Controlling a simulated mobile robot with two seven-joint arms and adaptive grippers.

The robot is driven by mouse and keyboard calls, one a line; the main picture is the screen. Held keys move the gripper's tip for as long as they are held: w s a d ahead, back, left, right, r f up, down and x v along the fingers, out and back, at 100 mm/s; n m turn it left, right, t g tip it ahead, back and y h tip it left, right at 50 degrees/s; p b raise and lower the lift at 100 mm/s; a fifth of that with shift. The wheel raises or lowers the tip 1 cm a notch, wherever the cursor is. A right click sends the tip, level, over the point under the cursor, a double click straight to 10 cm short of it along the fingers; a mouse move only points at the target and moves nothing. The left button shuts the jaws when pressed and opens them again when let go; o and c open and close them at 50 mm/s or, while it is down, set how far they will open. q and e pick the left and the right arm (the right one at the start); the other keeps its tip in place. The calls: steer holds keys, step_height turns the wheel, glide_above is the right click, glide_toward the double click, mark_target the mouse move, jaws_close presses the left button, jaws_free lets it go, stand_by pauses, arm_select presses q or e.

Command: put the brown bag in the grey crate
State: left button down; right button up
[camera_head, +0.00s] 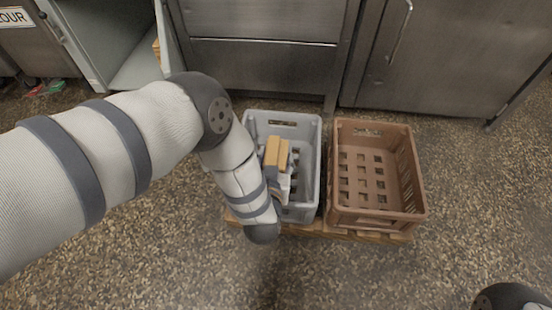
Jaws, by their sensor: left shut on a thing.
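The grey crate (313,160) stands upright on a wooden pallet, left of a brown crate. My left arm reaches in from the left and hangs over the grey crate's left side, hiding part of it. My left gripper (282,172) is within the crate's outline and is shut on the brown bag (276,150), which shows as a small tan block with a lighter stripe down it. Most of the bag's lower part is hidden by the gripper. I cannot tell whether the bag touches the crate floor. My right gripper is not in view.
The brown crate (412,165) is empty and stands close beside the grey one on the pallet (372,235). Steel cabinets (262,60) stand behind the crates. The speckled floor in front is clear.

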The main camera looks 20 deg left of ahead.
arm_select(q)
steer(key=c, duration=0.8)
jaws_free()
steer(key=shift+o, duration=0.2)
steer(key=shift+s+d+r+p, duration=0.1)
steer(key=shift+s+r+p, duration=0.15)
steer(key=shift+s+p, duration=0.05)
steer(key=p+v, duration=0.4)
steer(key=v, duration=0.7)
steer(key=shift+r+p, duration=0.15)
steer(key=shift+p, duration=0.15)
steer(key=shift+s, duration=0.15)
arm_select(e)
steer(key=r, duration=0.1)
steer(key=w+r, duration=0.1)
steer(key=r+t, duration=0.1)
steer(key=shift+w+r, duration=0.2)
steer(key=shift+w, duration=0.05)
